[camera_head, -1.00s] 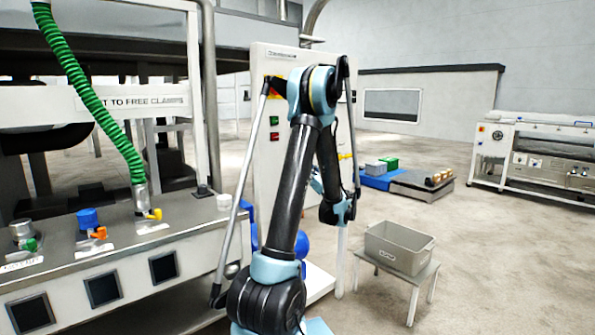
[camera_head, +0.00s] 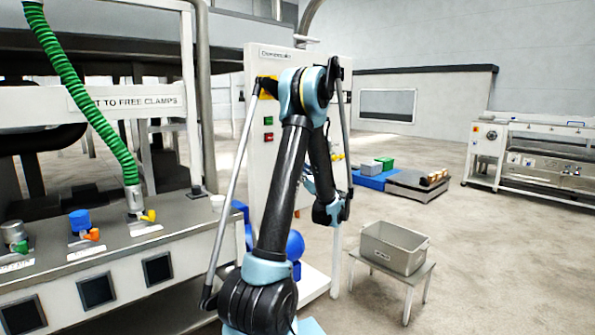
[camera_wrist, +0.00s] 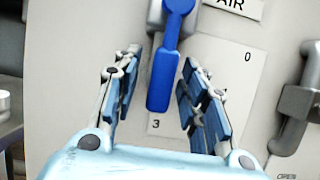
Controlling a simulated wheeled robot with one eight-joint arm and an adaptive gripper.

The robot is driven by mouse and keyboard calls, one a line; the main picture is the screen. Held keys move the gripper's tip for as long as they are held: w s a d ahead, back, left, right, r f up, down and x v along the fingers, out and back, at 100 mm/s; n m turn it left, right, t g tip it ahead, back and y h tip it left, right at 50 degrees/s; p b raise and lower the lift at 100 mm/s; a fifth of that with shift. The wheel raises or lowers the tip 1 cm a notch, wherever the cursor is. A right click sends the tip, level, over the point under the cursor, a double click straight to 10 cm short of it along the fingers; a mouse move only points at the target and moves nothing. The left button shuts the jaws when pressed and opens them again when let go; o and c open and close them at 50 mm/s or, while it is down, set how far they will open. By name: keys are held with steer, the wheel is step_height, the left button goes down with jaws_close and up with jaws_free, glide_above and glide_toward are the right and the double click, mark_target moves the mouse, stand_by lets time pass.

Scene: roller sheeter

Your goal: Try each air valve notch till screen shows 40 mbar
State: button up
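In the wrist view the air valve's blue lever (camera_wrist: 163,80) hangs nearly straight down from a grey body under the "AIR" label (camera_wrist: 232,6). Its lower end is just above the mark "3" on a white notch plate (camera_wrist: 230,75); a "0" is at the plate's upper right. My gripper (camera_wrist: 160,56) is open, with one finger on each side of the lever and visible gaps to both. In the head view my fingers are hidden behind my arm. No 40 mbar reading is visible; I cannot tell which screen gives the pressure.
A grey lever fitting (camera_wrist: 297,105) is right of the plate. In the head view, the white panel (camera_head: 262,190) stands behind my arm. A console (camera_head: 120,260) with dark screens (camera_head: 96,290) is at left. A grey tub (camera_head: 395,248) rests on a small stand (camera_head: 408,283) at right.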

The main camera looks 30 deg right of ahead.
steer(key=v, duration=1.1)
steer(key=shift+s+f, duration=0.3)
steer(key=shift+d, duration=0.1)
